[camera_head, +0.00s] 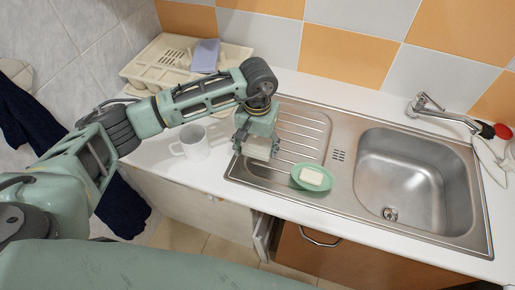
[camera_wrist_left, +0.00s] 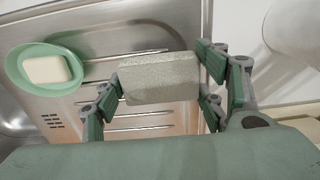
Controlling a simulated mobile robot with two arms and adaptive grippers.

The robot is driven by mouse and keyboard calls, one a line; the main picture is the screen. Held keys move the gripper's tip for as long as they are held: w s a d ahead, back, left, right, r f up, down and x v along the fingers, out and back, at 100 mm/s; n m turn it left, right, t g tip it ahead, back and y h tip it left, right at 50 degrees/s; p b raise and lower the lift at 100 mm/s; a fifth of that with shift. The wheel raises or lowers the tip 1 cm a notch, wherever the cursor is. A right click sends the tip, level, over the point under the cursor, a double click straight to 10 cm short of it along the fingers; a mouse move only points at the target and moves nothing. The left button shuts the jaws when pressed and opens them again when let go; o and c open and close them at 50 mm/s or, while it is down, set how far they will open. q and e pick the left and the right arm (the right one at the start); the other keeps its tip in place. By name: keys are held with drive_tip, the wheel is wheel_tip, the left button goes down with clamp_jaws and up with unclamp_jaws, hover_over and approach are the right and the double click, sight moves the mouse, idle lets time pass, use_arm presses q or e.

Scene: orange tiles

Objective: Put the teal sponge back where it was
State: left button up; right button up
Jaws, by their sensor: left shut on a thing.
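My left gripper (camera_head: 257,149) is over the left part of the sink's ribbed drainboard (camera_head: 303,128). It is shut on a pale grey, sponge-like block (camera_wrist_left: 160,78), whose long side spans between the fingers in the left wrist view. The block (camera_head: 259,151) also shows partly below the gripper in the head view. It looks grey rather than teal. How far it is above the drainboard is hard to tell. I see no clearly teal sponge. My right gripper is not in view.
A green soap dish (camera_head: 298,181) with a white soap bar (camera_head: 311,177) stands right of the gripper, near the basin (camera_head: 412,173). A white mug (camera_head: 193,142) stands to the left. A cream dish rack (camera_head: 150,72) holds a lavender item (camera_head: 206,55) behind.

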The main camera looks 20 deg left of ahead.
sight(258, 153)
use_arm(q)
wheel_tip(258, 153, down, 3)
drive_tip(key=shift+s+f+p, duration=0.1)
drive_tip(key=shift+p, duration=0.65)
drive_tip(key=shift+f, duration=0.1)
drive_tip(key=shift+f+b, duration=0.25)
drive_tip(key=shift+b, duration=0.15)
drive_tip(key=o, duration=1)
drive_tip(key=shift+r, duration=0.1)
drive_tip(key=shift+r, duration=0.15)
